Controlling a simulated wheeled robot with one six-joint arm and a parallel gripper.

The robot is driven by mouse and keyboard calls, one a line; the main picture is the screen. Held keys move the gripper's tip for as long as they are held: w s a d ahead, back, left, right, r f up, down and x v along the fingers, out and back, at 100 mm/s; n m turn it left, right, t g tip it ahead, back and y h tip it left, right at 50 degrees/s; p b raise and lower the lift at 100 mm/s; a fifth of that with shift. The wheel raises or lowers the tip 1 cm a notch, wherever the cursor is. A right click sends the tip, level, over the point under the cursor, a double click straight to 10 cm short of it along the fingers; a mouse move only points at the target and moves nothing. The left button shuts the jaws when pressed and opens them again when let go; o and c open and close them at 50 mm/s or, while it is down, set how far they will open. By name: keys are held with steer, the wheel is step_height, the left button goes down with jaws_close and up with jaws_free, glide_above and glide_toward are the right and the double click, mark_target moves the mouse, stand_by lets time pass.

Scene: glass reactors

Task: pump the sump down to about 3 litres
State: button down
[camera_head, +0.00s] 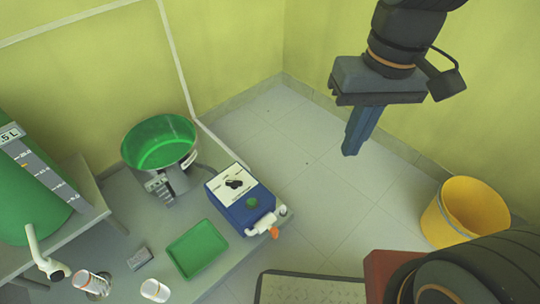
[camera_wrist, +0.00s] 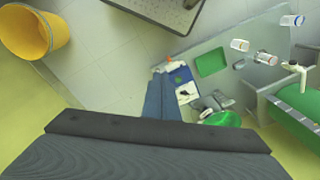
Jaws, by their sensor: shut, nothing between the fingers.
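A large green vessel (camera_head: 25,190) stands at the left edge with a grey scale strip (camera_head: 45,175) on it; its small figures are hard to read. A white tap (camera_head: 45,255) is in front of it. A blue box with a white top panel (camera_head: 240,200), seemingly the pump, has a green button (camera_head: 252,202) and a white spout with an orange tip. A round metal pan, green inside (camera_head: 160,145), stands behind it. Which one is the sump I cannot tell. My gripper (camera_head: 350,148) is shut and empty, high above the floor, right of the blue box; its fingers also show in the wrist view (camera_wrist: 162,85).
A green tray (camera_head: 198,248), a small grey block (camera_head: 140,258) and two small jars (camera_head: 155,290) (camera_head: 92,283) are on the grey bench. A yellow bucket (camera_head: 435,222) stands on the floor at right. A dark-edged plate (camera_wrist: 165,10) lies near the front. Tiled floor between is clear.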

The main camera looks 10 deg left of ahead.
steer(key=m+b, duration=1.1)
steer(key=b, duration=0.9)
glide_above(252, 201)
steer(key=w+d, duration=0.1)
step_height(252, 201, down, 39)
steer(key=shift+d+r+g, duration=0.15)
steer(key=shift+d+g, duration=0.05)
steer(key=shift+g, duration=0.2)
steer(key=shift+w, duration=0.1)
steer(key=f+b, duration=0.3)
steer(key=f, duration=0.1)
steer(key=f+b, duration=0.2)
steer(key=f, duration=0.3)
steer(key=s+a+f+b, duration=0.1)
steer(key=f+b, duration=0.2)
steer(key=f, duration=0.2)
steer(key=shift+b, duration=0.35)
